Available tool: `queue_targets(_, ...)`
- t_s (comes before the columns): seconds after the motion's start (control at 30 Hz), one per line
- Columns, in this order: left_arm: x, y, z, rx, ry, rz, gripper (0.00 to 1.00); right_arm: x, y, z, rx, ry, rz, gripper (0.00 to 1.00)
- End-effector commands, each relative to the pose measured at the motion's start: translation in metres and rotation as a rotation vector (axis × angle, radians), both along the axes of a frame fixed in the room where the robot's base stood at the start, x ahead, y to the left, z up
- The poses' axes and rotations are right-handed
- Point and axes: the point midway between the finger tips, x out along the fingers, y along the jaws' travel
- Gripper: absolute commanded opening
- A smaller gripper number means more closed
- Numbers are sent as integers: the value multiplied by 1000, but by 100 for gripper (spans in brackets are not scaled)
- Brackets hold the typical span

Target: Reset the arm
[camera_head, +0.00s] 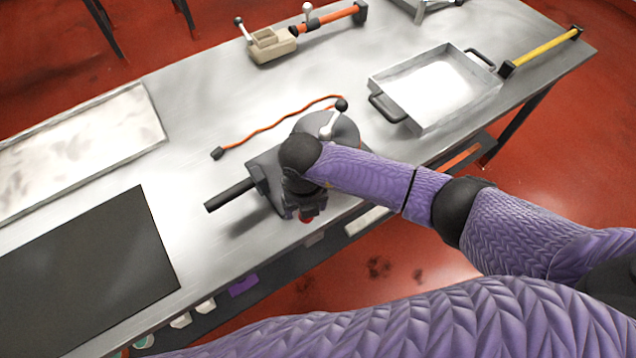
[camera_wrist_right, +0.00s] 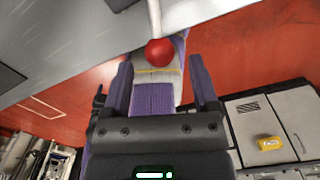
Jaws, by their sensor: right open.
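My right gripper (camera_wrist_right: 163,78) is open in the right wrist view, with its two purple fingers apart and nothing held between them. A red ball knob (camera_wrist_right: 158,52) shows beyond and between the fingertips; I cannot tell whether they touch it. In the head view my right arm reaches in from the right, and its dark wrist end is over a dark grey machine (camera_head: 266,172) near the table's front edge. A bit of the red knob (camera_head: 306,218) shows just below the wrist. The wrist hides the right fingers there. My left gripper is not in view.
The machine has a black handle (camera_head: 230,194) to the left and a silver lever (camera_head: 330,125) on top. An orange cable (camera_head: 270,127) lies behind it. A metal tray (camera_head: 435,122) stands to the right, a beige tool (camera_head: 270,46) at the back. A black mat (camera_head: 85,275) lies front left.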

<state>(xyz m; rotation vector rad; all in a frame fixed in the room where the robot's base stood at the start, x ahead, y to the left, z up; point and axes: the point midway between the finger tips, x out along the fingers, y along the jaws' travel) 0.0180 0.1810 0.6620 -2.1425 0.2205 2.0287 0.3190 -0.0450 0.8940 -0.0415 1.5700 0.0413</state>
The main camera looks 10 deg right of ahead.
Motion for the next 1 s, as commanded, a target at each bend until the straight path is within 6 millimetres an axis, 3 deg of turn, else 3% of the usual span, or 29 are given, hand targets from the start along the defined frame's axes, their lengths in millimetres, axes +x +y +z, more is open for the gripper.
queue_targets(0.03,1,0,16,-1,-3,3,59,0,0,17,0,-2,0,76)
queue_targets(0.2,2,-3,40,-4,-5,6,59,0,0,43,0,-1,0,76)
queue_targets(0.63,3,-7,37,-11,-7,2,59,-1,1,40,4,1,1,76)
queue_targets(0.7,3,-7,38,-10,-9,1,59,-6,14,41,76,12,9,76)
queue_targets(0.77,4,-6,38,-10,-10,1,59,-17,45,45,247,30,22,76)
queue_targets(0.83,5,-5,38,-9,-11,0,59,-35,99,68,585,50,9,76)
queue_targets(0.87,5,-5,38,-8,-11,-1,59,-40,123,87,766,50,-19,76)
queue_targets(0.9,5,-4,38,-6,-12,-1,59,-43,150,122,1021,39,-88,76)
queue_targets(0.97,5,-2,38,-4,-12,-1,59,-31,166,183,1401,-16,-275,76)
queue_targets(1.0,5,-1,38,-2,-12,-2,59,-14,156,221,1631,-73,-467,76)
